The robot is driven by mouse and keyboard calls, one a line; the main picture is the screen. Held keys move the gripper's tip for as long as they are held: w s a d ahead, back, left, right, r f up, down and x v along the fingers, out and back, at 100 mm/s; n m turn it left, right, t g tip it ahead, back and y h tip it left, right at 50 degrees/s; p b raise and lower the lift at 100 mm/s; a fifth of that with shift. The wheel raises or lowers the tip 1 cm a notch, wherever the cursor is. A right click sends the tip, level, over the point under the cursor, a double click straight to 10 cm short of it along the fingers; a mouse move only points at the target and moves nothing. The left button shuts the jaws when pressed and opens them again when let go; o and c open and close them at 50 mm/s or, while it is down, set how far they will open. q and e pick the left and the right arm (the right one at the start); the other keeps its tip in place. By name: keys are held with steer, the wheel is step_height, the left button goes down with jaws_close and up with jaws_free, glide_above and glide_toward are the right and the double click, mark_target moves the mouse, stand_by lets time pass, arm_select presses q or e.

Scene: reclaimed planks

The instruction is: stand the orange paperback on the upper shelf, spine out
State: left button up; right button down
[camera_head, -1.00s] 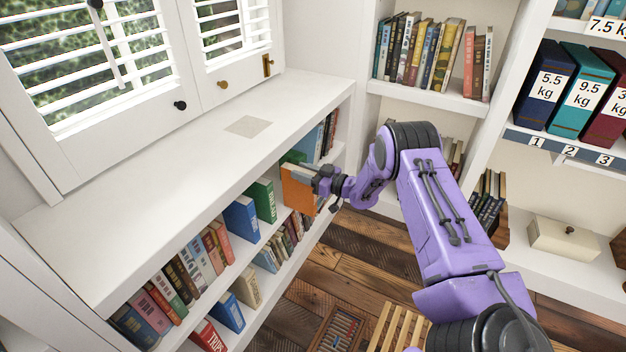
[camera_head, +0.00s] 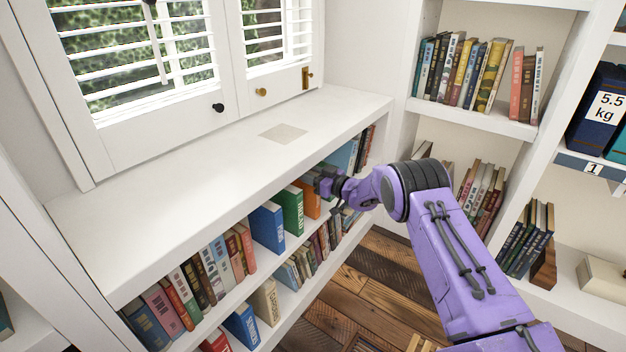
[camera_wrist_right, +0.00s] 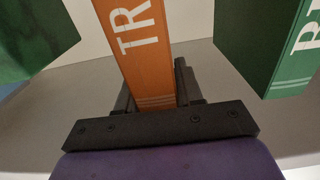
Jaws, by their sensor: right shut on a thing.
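The orange paperback (camera_head: 311,203) is upright among the books on the upper shelf (camera_head: 262,262) of the low white bookcase. My right gripper (camera_head: 325,184) is shut on it from the room side. In the right wrist view the orange paperback (camera_wrist_right: 135,45) shows a spine with white letters facing out, between the two dark fingers of my right gripper (camera_wrist_right: 152,97). I cannot tell whether its bottom edge touches the shelf. My left gripper is not in view.
A green book (camera_head: 289,210) stands just left of the paperback, with a blue book (camera_head: 267,227) beside it. The right wrist view shows green books on both sides, with gaps. The bookcase's white top (camera_head: 215,165) overhangs the shelf. Books fill much of the lower shelf.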

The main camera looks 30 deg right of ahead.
steer(key=shift+f, duration=0.15)
stand_by(0.4)
steer(key=c, duration=0.6)
jaws_free()
steer(key=shift+c, duration=0.2)
steer(key=p+v, duration=0.2)
steer(key=v, duration=0.8)
steer(key=shift+s, duration=0.2)
steer(key=shift+f, duration=0.1)
